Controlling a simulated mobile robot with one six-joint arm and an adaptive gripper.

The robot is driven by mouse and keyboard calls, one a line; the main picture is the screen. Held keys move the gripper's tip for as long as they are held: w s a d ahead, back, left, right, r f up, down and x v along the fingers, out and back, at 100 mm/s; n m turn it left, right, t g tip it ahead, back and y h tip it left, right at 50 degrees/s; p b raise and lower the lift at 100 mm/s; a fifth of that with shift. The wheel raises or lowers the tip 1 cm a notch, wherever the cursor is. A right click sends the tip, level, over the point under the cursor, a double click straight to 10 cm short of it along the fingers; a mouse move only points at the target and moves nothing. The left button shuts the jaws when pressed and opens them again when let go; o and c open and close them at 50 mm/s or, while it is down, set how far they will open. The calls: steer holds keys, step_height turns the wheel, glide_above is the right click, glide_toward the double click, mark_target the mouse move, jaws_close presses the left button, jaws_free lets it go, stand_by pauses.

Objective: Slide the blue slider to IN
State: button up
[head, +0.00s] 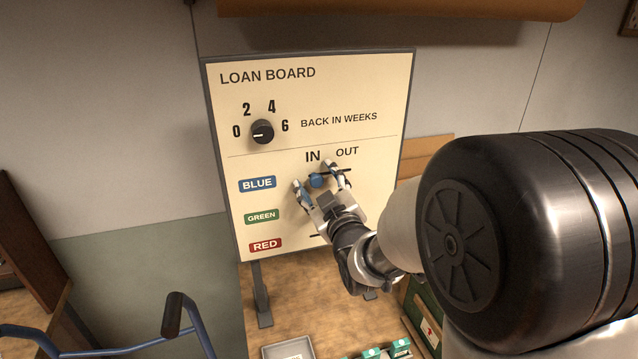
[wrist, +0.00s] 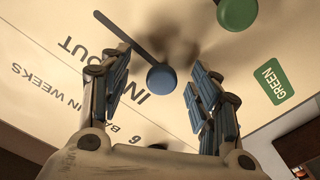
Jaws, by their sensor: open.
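The cream loan board (head: 290,90) stands upright on legs, with IN and OUT printed above the slider rows. The round blue slider knob (head: 316,181) sits below IN, at the left end of its dark slot, in the BLUE label's row. In the wrist view the blue knob (wrist: 161,78) is at one end of the slot, which runs off to the upper left toward OUT. My gripper (head: 315,176) is open at the board, with fingers either side of the knob. In the wrist view my gripper (wrist: 160,62) shows visible gaps between both fingers and the knob.
A green knob (wrist: 237,12) is close beside my gripper in the wrist view; my gripper hides it in the head view. A black dial (head: 262,131) sits higher on the board. Boxes (head: 400,348) and a tray (head: 289,348) rest on the table below.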

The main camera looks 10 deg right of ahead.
steer(key=shift+s, duration=0.1)
steer(key=s+d+b, duration=0.1)
steer(key=s+b, duration=0.2)
steer(key=s, duration=0.5)
steer(key=shift+s+d, duration=0.35)
steer(key=shift+d, duration=0.05)
stand_by(0.4)
steer(key=s+d+f+m+g+h, duration=0.1)
steer(key=s+d+f+m+g, duration=0.1)
steer(key=s, duration=0.7)
steer(key=s+d+f+m+g+h, duration=0.1)
steer(key=s+d+f+m+g, duration=0.1)
steer(key=s+g, duration=0.4)
steer(key=s+d+f+m+g+h, duration=0.1)
steer(key=s+f+m+g, duration=0.3)
steer(key=s, duration=1)
steer(key=shift+s+d+f+g, duration=0.15)
steer(key=shift+d+f+g, duration=0.3)
steer(key=shift+f+g, duration=0.1)
